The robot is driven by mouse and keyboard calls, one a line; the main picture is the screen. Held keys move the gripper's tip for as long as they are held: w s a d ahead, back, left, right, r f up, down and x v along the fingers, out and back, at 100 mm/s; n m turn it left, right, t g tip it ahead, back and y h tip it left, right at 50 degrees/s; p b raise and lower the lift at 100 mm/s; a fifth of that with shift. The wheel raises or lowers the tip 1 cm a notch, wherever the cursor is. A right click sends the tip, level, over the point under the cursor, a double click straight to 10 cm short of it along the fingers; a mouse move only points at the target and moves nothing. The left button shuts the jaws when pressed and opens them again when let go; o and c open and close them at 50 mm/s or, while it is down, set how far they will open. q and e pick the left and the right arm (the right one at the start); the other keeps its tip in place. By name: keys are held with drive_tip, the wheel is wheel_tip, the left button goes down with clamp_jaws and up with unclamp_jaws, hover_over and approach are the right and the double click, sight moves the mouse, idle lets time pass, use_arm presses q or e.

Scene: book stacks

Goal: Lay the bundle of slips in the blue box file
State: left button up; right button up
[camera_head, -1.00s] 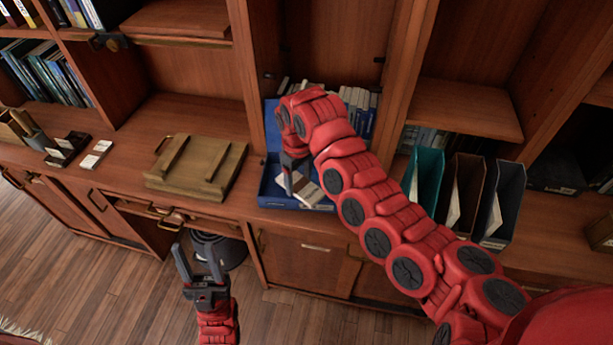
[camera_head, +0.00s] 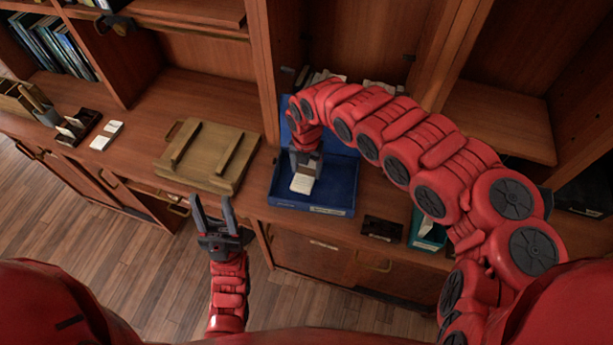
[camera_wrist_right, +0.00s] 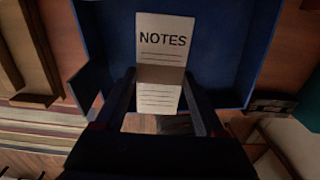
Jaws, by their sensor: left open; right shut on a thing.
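The blue box file (camera_head: 342,186) lies open on the counter, its lid raised at the back, partly hidden by my right arm. My right gripper (camera_head: 304,162) points down over its left part and is shut on the bundle of slips (camera_head: 301,184). In the right wrist view the bundle (camera_wrist_right: 161,40) is white, marked "NOTES", with a brown band, between the fingers (camera_wrist_right: 160,95); the blue box file (camera_wrist_right: 262,60) surrounds its upper part. I cannot tell whether the bundle touches the box floor. My left gripper (camera_head: 213,212) is open and empty, in front of the counter.
A wooden board with two bars (camera_head: 207,155) lies left of the box file. A small dark box (camera_head: 382,228) and a teal file (camera_head: 428,232) stand to its right. White cards (camera_head: 106,135) and a dark card holder (camera_head: 78,127) are farther left. Shelf uprights rise behind.

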sight(306, 180)
wheel_tip(306, 180, down, 2)
drive_tip(key=shift+f, duration=0.1)
wheel_tip(306, 180, down, 4)
drive_tip(key=shift+r+p, duration=0.15)
drive_tip(key=shift+p, duration=0.15)
